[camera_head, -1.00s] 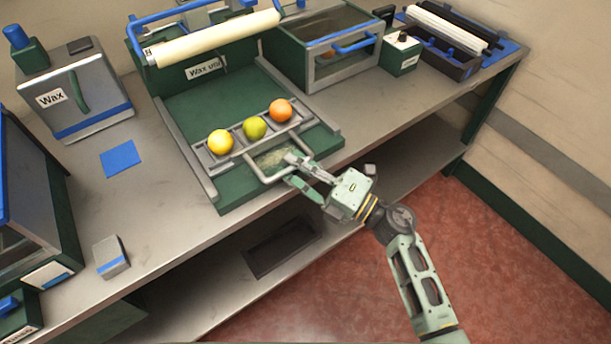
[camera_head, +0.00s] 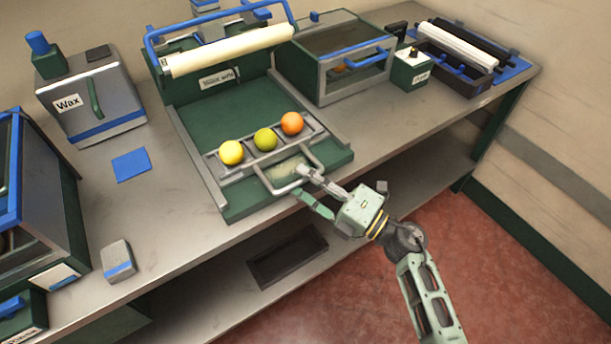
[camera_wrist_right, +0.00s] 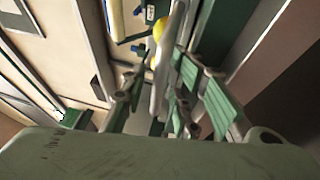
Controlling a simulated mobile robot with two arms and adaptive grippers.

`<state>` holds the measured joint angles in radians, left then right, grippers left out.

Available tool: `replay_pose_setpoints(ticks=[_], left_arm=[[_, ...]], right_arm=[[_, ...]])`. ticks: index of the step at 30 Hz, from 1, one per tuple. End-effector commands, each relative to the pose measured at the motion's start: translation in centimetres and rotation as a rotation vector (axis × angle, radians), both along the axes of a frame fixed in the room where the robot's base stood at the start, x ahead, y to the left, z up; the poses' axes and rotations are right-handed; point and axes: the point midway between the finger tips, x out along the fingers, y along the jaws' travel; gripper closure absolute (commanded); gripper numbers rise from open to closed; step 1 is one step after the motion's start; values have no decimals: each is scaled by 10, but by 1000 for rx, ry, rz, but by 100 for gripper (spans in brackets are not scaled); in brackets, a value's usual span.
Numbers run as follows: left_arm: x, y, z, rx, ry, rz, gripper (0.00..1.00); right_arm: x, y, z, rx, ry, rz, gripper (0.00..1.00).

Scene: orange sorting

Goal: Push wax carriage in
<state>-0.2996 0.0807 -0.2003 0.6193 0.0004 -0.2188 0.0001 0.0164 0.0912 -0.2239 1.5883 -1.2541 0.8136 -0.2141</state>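The wax carriage (camera_head: 214,161) is a grey frame across the green bed of the wax unit (camera_head: 226,116). It carries a yellow fruit (camera_head: 231,152), a green-yellow fruit (camera_head: 265,139) and an orange (camera_head: 292,123). Its pale bar handle (camera_head: 281,190) faces the front edge. My right gripper (camera_head: 311,190) is at the right part of this handle with its fingers apart. In the right wrist view a pale bar (camera_wrist_right: 158,85) runs between the spread fingers; whether they touch it is unclear. The left gripper is not in view.
A roller (camera_head: 230,51) with a blue frame spans the back of the unit. A wax box (camera_head: 125,103), a blue pad (camera_head: 132,165) and a small grey block (camera_head: 117,261) are at left. A glass-fronted box (camera_head: 345,78) stands at right. The lower shelf (camera_head: 200,304) is below the bench.

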Motion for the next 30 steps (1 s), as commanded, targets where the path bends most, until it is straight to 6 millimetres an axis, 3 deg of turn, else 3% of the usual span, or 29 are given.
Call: replay_pose_setpoints(ticks=[9,15,25,30], left_arm=[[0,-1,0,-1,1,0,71],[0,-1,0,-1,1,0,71],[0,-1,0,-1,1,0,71],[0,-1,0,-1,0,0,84]], right_arm=[[-25,-42,-9,-2,2,-1,71],[-35,-59,-12,0,0,-2,71],[-37,-62,-12,1,0,-1,71],[-33,-67,-21,23,40,-27,71]])
